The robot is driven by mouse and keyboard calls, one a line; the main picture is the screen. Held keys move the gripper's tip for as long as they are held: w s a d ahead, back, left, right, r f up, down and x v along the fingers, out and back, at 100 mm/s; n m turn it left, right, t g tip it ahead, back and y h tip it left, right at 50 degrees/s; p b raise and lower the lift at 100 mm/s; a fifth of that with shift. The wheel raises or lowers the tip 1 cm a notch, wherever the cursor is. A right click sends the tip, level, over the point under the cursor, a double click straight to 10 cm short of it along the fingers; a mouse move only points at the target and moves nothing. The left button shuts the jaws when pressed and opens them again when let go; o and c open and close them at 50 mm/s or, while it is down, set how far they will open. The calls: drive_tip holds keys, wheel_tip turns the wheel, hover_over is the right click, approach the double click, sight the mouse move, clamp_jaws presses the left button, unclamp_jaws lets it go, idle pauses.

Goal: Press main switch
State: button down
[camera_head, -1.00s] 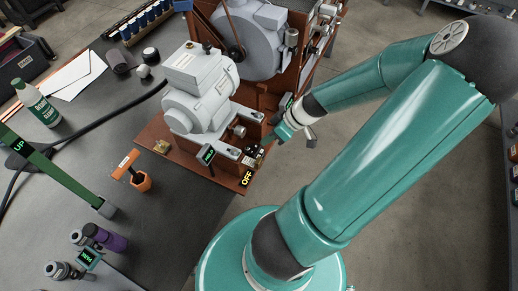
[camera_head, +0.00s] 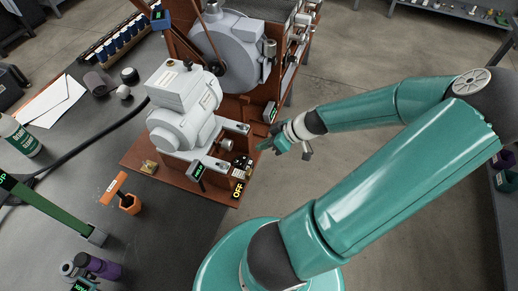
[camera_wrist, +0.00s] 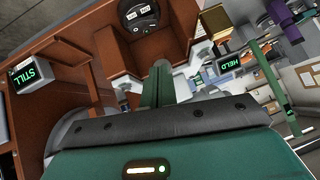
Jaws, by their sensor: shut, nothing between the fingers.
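The main switch appears to be the small dark round unit (camera_head: 241,165) at the right front corner of the brown machine base. A black sign (camera_head: 238,189) just below it reads OFF. In the wrist view, a round black face with two pale labels (camera_wrist: 140,14) at the top is probably this switch; its labels are too small to read. My gripper (camera_head: 261,148) is shut and empty, just above and right of the switch in the head view, apparently apart from it. In the wrist view, my green fingers (camera_wrist: 161,80) point up toward the round face, with a gap between.
A grey motor (camera_head: 183,110) stands left of the switch on the brown base (camera_head: 165,177). A display (camera_wrist: 229,64) reads HELD and another (camera_wrist: 38,75) reads STILL. Open floor lies right of the machine.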

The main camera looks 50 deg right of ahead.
hover_over(238, 163)
drive_tip(key=s+d, duration=0.2)
drive_tip(key=s, duration=0.1)
drive_tip(key=f, duration=0.5)
drive_tip(key=shift+w+a+f, duration=0.15)
drive_tip(key=shift+a+f, duration=0.1)
drive_tip(key=shift+f, duration=0.1)
drive_tip(key=f, duration=0.2)
drive_tip(key=shift+a+f, duration=0.2)
drive_tip(key=shift+f, duration=0.1)
drive_tip(key=shift+a+f, duration=0.1)
drive_tip(key=shift+f, duration=0.6)
drive_tip(key=shift+s+a+f, duration=0.2)
drive_tip(key=shift+f, duration=0.15)
drive_tip(key=shift+d, duration=0.15)
drive_tip(key=shift+w+d+r, duration=0.25)
drive_tip(key=shift+d+r, duration=0.05)
drive_tip(key=shift+d, duration=0.25)
